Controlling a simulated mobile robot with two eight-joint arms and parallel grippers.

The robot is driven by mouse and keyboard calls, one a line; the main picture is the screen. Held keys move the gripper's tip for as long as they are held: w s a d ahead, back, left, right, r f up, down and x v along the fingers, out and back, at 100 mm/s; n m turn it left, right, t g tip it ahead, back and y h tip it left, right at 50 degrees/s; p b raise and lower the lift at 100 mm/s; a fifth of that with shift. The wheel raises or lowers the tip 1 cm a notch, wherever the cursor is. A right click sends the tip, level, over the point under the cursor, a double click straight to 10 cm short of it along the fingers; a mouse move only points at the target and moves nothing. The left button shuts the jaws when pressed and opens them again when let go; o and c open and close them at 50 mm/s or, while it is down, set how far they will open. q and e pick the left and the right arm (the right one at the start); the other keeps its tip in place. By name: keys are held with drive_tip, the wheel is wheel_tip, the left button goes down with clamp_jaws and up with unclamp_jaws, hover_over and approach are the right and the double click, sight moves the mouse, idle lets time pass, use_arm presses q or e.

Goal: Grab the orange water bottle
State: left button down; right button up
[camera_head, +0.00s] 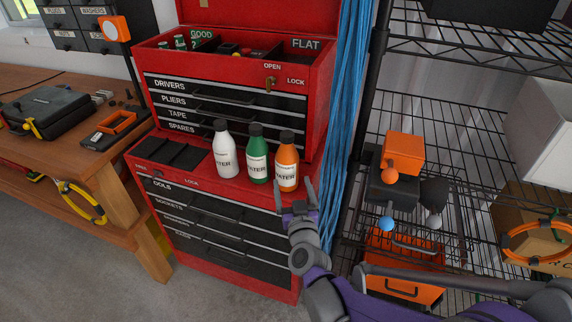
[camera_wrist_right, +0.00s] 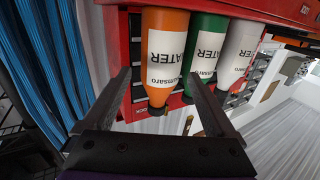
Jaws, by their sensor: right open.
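The orange water bottle (camera_head: 287,162) stands upright on the red tool chest's lower top, at the right end of a row of bottles. A green bottle (camera_head: 257,155) stands just left of it and a white bottle (camera_head: 224,150) further left. My right gripper (camera_head: 295,193) is open, in front of the orange bottle and slightly right and below it. In the right wrist view the orange bottle (camera_wrist_right: 163,55) appears upside down beyond the two open fingers (camera_wrist_right: 158,92), with no clear contact. The green bottle (camera_wrist_right: 207,50) also shows close to one finger. My left gripper is out of view.
The red tool chest (camera_head: 148,162) carries the bottles, with its upper drawer box behind them. A wire shelf (camera_head: 465,112) with orange and black items stands close on the right. Blue cables (camera_head: 345,110) hang between them. A wooden workbench (camera_head: 95,160) is at left.

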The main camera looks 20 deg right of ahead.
sight(289, 173)
drive_tip(key=w, duration=0.4)
drive_tip(key=w+p, duration=0.1)
drive_tip(key=w, duration=0.1)
drive_tip(key=shift+w+d, duration=0.3)
drive_tip(key=shift+w, duration=0.1)
drive_tip(key=shift+s, duration=0.1)
drive_tip(key=shift+c, duration=0.2)
drive_tip(key=shift+r, duration=0.1)
clamp_jaws()
